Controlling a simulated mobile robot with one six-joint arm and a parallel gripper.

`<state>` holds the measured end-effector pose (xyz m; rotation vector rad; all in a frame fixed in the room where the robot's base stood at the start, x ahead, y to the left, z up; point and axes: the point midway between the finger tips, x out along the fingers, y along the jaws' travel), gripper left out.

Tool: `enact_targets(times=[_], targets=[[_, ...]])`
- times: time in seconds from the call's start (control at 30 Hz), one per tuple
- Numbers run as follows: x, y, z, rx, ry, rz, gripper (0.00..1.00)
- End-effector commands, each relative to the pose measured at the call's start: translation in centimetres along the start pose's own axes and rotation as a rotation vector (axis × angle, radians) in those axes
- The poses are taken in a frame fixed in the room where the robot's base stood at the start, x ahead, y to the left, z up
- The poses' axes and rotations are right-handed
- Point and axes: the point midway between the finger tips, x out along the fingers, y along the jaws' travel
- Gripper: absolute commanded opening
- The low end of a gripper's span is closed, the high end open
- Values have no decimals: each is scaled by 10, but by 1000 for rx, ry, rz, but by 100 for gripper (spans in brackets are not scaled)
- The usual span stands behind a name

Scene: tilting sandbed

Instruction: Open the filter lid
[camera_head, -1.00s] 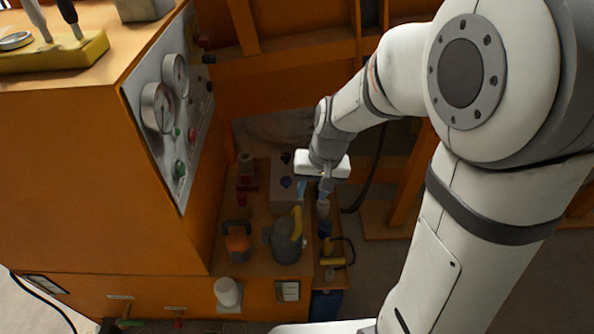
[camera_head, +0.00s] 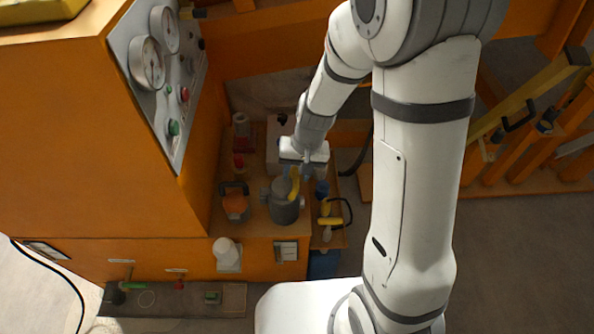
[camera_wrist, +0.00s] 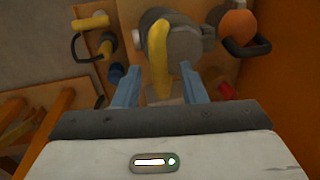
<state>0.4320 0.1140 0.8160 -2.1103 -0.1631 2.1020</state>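The filter is a grey canister (camera_head: 285,211) with a yellow handle (camera_head: 294,184) on its lid. It stands on the orange ledge beside the tall orange cabinet. The wrist view shows the round grey lid (camera_wrist: 183,42) at top centre, with the curved yellow handle (camera_wrist: 158,55) across its left part. My gripper (camera_head: 298,173) is just above the filter. In the wrist view my gripper (camera_wrist: 159,70) is open, its two blue fingers apart, with the handle's near end between them. I cannot tell whether either finger touches the handle. The lid looks shut.
An orange round part with a dark handle (camera_head: 235,204) stands left of the filter. A yellow-handled part with a black loop (camera_head: 330,221) is on its right. A white cylinder (camera_head: 226,250) is in front. The gauge panel (camera_head: 153,80) rises at left.

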Motion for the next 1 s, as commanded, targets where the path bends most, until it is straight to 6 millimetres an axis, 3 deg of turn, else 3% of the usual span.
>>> enact_targets(times=[0.1,0.53,1.0], targets=[[0,0,0,0,0,0,36],[0,1,0,1,0,0,1],[-2,1,0,3,0,4,0]])
